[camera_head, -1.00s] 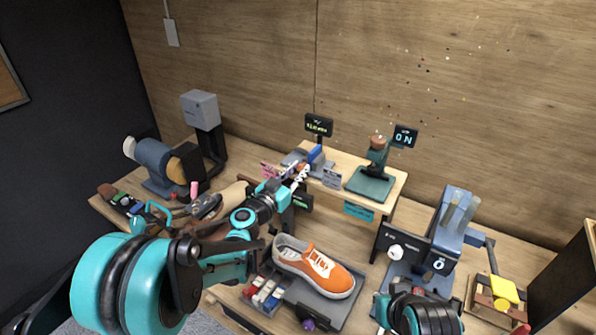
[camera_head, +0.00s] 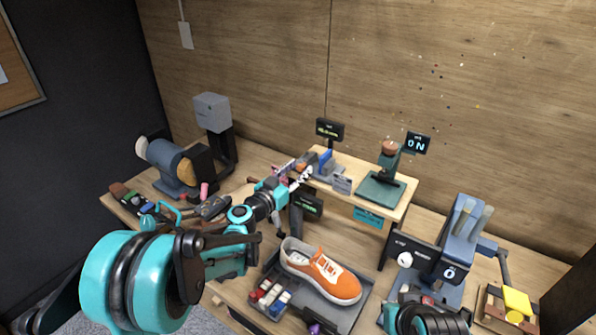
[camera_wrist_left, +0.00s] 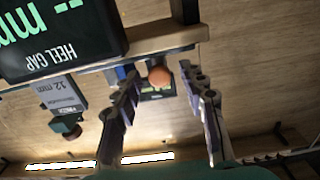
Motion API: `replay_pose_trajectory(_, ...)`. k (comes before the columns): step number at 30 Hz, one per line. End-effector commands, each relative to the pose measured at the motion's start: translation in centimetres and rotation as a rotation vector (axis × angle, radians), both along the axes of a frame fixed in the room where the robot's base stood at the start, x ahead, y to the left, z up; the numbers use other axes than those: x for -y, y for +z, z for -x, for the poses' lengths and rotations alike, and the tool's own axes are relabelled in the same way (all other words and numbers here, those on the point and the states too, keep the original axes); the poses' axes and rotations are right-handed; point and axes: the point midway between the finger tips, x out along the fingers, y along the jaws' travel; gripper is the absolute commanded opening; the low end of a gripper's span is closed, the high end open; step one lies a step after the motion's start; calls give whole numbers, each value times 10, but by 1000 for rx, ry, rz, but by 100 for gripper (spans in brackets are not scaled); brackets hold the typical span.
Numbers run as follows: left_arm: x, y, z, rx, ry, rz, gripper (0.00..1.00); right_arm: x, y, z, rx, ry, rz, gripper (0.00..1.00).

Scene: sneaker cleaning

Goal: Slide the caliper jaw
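The caliper (camera_head: 326,163), with a blue upright part and grey base, sits on the left of the raised wooden shelf. My left gripper (camera_head: 302,179) reaches in just in front of it; in the head view it partly covers the near side. In the left wrist view my left gripper (camera_wrist_left: 163,118) is open, its fingers wide apart. A round orange-brown knob (camera_wrist_left: 160,75) shows between them, farther off; I cannot tell whether it belongs to the caliper. A blue part (camera_wrist_left: 124,72) shows beside the left finger. My right gripper's fingers are not in view.
A dark display reading HEEL GAP (camera_wrist_left: 60,35) hangs close by in the wrist view. A green press (camera_head: 383,185) stands on the shelf's right. Below is an orange sneaker (camera_head: 322,272) on a grey tray. A blue-grey machine (camera_head: 460,228) stands at right.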

Motion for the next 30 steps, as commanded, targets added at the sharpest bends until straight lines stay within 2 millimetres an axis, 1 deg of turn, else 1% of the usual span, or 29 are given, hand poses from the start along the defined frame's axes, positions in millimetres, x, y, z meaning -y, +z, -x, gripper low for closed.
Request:
replay_pose_trajectory(5, 0, 0, 1, 0, 0, 0, 42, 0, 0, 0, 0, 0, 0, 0)
replay_pose_trajectory(8, -4, 0, 5, 0, 1, 0, 42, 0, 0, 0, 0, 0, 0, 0)
replay_pose_trajectory(11, -11, 0, 18, 0, 2, 0, 42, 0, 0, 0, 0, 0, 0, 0)
replay_pose_trajectory(18, -38, 0, 64, 0, 3, 0, 42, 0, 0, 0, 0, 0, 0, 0)
replay_pose_trajectory(21, -48, 0, 80, 0, 2, 0, 42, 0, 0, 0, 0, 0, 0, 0)
replay_pose_trajectory(25, -57, 0, 95, 0, 1, 0, 42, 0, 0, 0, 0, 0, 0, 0)
replay_pose_trajectory(30, -61, 0, 103, 0, 1, 0, 42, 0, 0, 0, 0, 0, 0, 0)
